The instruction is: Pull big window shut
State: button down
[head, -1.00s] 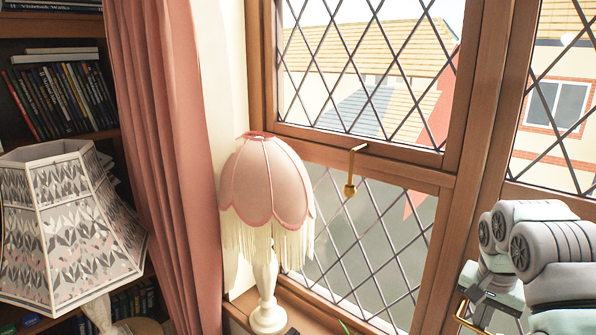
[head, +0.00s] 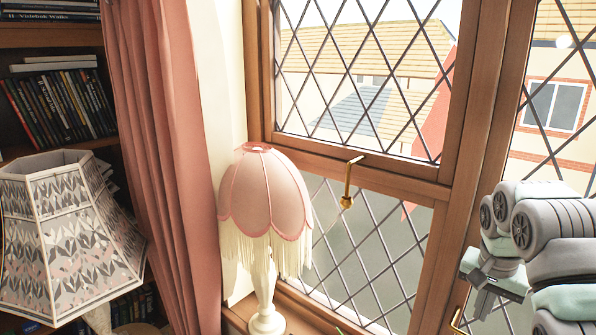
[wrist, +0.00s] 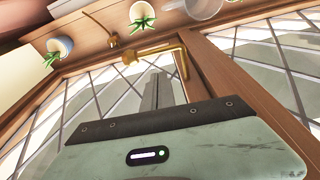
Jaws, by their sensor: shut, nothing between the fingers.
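The big window (head: 505,170) has a wooden frame and diamond-leaded glass, and fills the right of the head view. A brass handle (head: 457,321) shows at the bottom edge there, partly cut off. In the wrist view a bent brass handle (wrist: 178,50) lies just beyond my fingers. My gripper (head: 484,300) is shut and empty, in front of the window glass and right of the brass handle. Its narrow grey fingers also show in the wrist view (wrist: 157,88). They appear apart from the handle, though contact is hard to judge.
A small upper window (head: 365,80) with a brass catch (head: 347,185) is at centre. A pink fringed lamp (head: 265,195) stands on the sill, with a patterned lamp (head: 70,230) farther left. The wrist view shows potted plants (wrist: 60,45) and a cup (wrist: 197,8) along the sill.

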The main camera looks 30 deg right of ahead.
notch_tip(320, 180, up, 4)
jog(key=shift+w+d+r+p, duration=0.15)
jog(key=shift+r+p, duration=0.1)
jog(key=shift+p, duration=0.6)
